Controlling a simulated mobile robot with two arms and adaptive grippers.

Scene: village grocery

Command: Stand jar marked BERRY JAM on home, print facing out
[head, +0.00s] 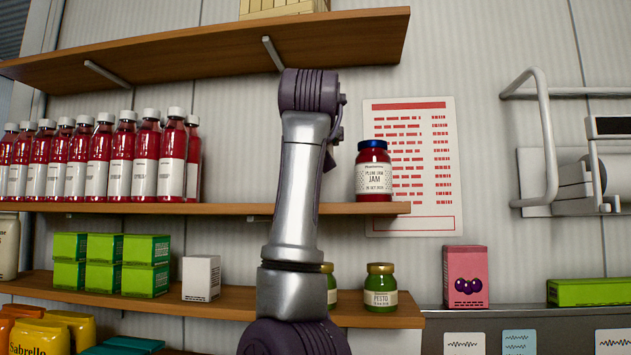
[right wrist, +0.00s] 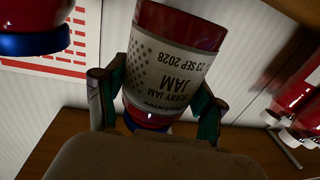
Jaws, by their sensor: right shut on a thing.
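A red jar with a white label printed BERRY JAM (right wrist: 175,65) is between the two fingers of my right gripper (right wrist: 157,92), which is shut on it. The wrist picture is upside down; the jar's blue lid points the same way as the neighbouring jar's. Its print faces the wrist camera. In the head view my arm hides this jar and the gripper. Another red jam jar with a blue lid (head: 373,172) stands upright at the right end of the middle shelf (head: 340,208); it also shows in the wrist view (right wrist: 35,22). No mark for home is readable. My left gripper is not in view.
Several red bottles (head: 120,160) stand on the middle shelf at left. Below are green boxes (head: 147,265), a white box (head: 201,278) and pesto jars (head: 380,288). An upper shelf (head: 200,55) overhangs. A poster (head: 428,150) hangs behind the standing jam jar.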

